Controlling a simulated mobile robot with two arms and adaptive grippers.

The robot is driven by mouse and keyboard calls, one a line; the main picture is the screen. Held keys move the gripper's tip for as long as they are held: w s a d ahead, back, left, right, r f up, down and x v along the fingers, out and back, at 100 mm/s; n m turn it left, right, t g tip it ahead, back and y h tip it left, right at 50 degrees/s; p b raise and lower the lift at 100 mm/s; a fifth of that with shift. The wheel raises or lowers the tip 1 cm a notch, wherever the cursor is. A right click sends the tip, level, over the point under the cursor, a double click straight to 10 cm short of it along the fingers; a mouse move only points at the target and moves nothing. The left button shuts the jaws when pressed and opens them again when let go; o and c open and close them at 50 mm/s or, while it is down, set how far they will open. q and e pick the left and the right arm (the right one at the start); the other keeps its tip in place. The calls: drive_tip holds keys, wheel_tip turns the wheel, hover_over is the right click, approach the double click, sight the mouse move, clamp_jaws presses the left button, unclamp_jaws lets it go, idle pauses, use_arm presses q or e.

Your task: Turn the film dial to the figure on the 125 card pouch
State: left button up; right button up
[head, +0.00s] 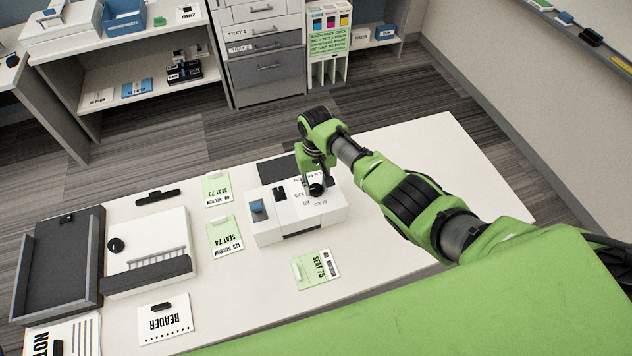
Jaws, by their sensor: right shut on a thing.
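The white machine (268,228) stands mid-table with a blue switch, a black slider and a black film dial (316,190) on top. Printed marks by the dial include COLD, 80 and 125, upside down to me. My right gripper (316,180) points down over the machine and is shut on the dial, hiding part of it; I cannot tell which figure it points to. The 125 micron pouch (222,238), marked SEAT 74, lies flat left of the machine. My left gripper is out of view.
Pouches marked SEAT 73 (216,188) and SEAT 75 (312,272) lie near the machine. The table's right part (420,150) is clear beyond my arm.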

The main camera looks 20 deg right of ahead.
sight(316, 188)
drive_tip(key=shift+m, duration=0.5)
drive_tip(key=o, duration=1.1)
wheel_tip(316, 188, up, 12)
drive_tip(key=shift+w+r, duration=0.1)
idle(0.5)
